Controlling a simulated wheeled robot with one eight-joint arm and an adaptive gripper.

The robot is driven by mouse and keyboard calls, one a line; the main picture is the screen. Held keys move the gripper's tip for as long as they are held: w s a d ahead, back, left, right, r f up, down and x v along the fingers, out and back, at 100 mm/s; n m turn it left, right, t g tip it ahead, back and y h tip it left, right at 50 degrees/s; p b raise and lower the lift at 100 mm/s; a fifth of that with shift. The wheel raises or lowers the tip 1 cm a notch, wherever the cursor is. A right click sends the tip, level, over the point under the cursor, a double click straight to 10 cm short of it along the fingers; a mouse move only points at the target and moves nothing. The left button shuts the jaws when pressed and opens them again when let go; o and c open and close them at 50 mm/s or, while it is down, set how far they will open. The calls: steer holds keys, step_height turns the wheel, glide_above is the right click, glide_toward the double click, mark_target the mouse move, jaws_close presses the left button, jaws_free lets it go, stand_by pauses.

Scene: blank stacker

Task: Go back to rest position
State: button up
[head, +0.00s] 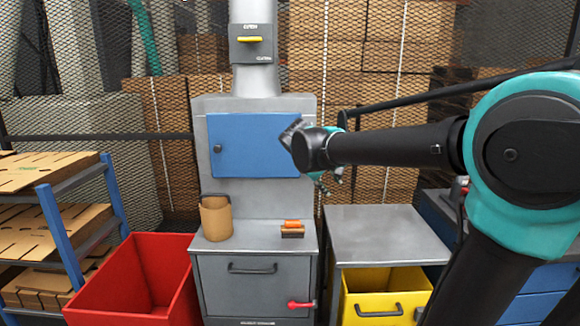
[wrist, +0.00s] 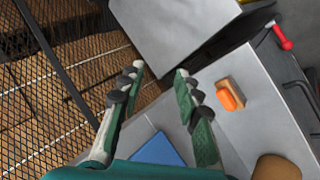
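My gripper (wrist: 160,70) is open and empty, with a clear gap between its two fingertips in the wrist view. In the head view my gripper (head: 328,180) is partly hidden behind my own wrist, in front of the machine's right side. The grey machine (head: 203,165) has a shut blue door (head: 245,150).
An orange-handled brush (head: 292,228) and a brown container (head: 216,218) stand on the ledge. A red bin (head: 150,275) is left; a grey table (head: 385,235) over a yellow bin (head: 384,290) is right. A cardboard rack (head: 50,215) stands far left, mesh fence behind.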

steer(key=s+d+f+m+g+y, duration=0.1)
steer(key=s+d+f+m+y, duration=0.1)
steer(key=s+f, duration=0.9)
steer(key=s+d+f+m+g+y, duration=0.1)
steer(key=s+d+f+m+y, duration=0.2)
steer(key=s+f, duration=0.9)
step_height(320, 180, down, 3)
steer(key=shift+s+d+f+m+y, duration=0.1)
steer(key=shift+s+d+m+y, duration=0.2)
steer(key=shift+d+m, duration=0.3)
steer(key=shift+d, duration=0.15)
